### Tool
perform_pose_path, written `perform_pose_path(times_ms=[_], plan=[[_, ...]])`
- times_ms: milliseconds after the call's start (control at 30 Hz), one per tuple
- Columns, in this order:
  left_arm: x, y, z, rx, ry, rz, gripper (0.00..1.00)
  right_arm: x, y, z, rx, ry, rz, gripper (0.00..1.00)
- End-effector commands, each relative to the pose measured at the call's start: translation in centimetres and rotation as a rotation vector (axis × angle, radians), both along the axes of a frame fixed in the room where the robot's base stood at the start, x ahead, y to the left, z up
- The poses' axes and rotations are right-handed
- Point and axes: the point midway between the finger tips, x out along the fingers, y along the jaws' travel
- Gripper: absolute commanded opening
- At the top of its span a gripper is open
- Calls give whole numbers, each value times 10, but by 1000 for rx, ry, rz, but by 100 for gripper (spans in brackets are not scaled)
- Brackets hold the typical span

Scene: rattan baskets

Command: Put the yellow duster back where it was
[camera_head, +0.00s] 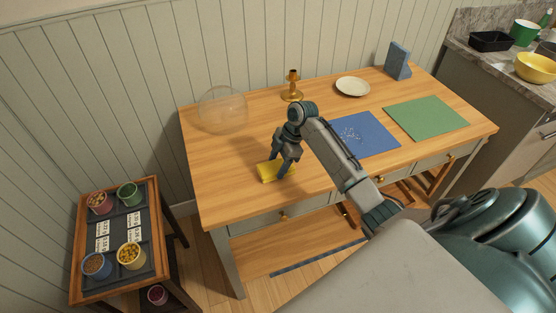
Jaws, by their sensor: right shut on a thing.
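The yellow duster (268,173) is at the left front part of the wooden table (230,190). My right gripper (281,168) points down and is shut on the duster. I cannot tell whether the duster touches the tabletop or is held just above it. The gripper's fingers hide part of the duster. My left gripper is not in view.
On the table are a glass dome (222,108), a brass candlestick (292,86), a pale plate (352,87), a blue-grey block (398,60), a blue mat (378,141) with small white bits and a green mat (427,118). A side stand (118,282) with several small pots stands left.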

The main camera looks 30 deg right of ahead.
Motion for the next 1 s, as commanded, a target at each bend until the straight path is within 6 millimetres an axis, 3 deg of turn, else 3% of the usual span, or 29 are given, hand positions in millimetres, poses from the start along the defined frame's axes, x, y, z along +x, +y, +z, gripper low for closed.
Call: perform_pose_path(times_ms=[267,300,400,767,1000], plan=[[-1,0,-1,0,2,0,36,0,0,-2,0,-1,1,40],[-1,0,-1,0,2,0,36,0,0,-3,0,-1,0,60],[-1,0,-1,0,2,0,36,0,0,-2,0,-1,0,80],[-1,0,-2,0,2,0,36,0,-2,1,-1,-3,0,80],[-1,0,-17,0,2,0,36,-2,-18,36,-4,-7,0,80]])
